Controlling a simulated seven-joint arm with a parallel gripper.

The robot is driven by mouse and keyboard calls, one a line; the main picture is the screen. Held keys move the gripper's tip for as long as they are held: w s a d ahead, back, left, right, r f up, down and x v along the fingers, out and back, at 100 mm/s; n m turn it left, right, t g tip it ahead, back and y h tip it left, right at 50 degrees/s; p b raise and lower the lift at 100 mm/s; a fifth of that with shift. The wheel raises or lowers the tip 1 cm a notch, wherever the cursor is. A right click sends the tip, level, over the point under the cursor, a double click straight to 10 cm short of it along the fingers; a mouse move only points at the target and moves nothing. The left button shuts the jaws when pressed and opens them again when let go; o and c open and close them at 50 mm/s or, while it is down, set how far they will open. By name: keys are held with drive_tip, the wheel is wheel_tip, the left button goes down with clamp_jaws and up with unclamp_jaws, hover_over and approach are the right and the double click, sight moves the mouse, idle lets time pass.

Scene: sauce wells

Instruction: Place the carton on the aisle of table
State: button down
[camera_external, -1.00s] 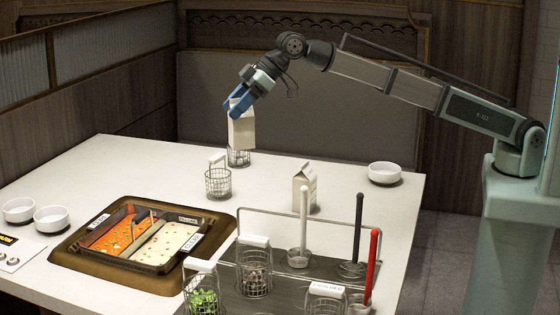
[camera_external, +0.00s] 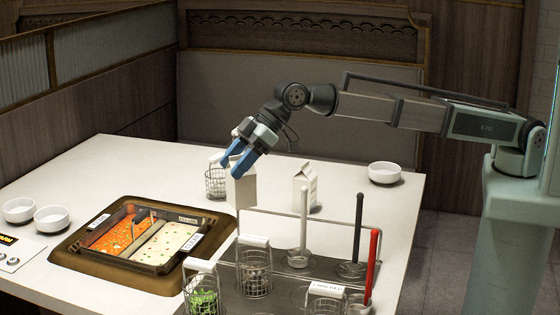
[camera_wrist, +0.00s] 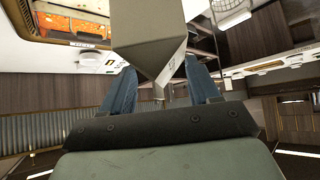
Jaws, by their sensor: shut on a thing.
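My gripper (camera_external: 237,168) has its blue fingers shut on a pale, gable-topped carton (camera_external: 242,190). The carton is nearly upright, between the sunken pot and a second carton. Whether its base touches the table is unclear. In the wrist view the held carton (camera_wrist: 148,40) fills the upper middle between the fingers (camera_wrist: 160,80). The second, similar carton (camera_external: 304,188) stands on the white table (camera_external: 345,215), to the right of the held one and apart from it.
A wire basket (camera_external: 214,183) stands just left of the held carton; another behind is mostly hidden by my gripper. The sunken pot (camera_external: 70,255) with red and white broth lies front left. A rack (camera_external: 352,209) with ladles and baskets is in front. A bowl (camera_external: 384,173) sits back right.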

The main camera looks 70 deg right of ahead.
wheel_tip(320, 180, down, 16)
drive_tip(key=shift+r, duration=0.25)
idle(0.9)
drive_tip(key=shift+f, duration=0.2)
idle(0.5)
drive_tip(key=shift+c, duration=0.8)
unclamp_jaws()
drive_tip(key=shift+f, duration=0.1)
drive_tip(key=shift+d, duration=0.1)
drive_tip(key=v, duration=1.3)
drive_tip(key=shift+s+r, duration=0.2)
drive_tip(key=shift+r, duration=0.15)
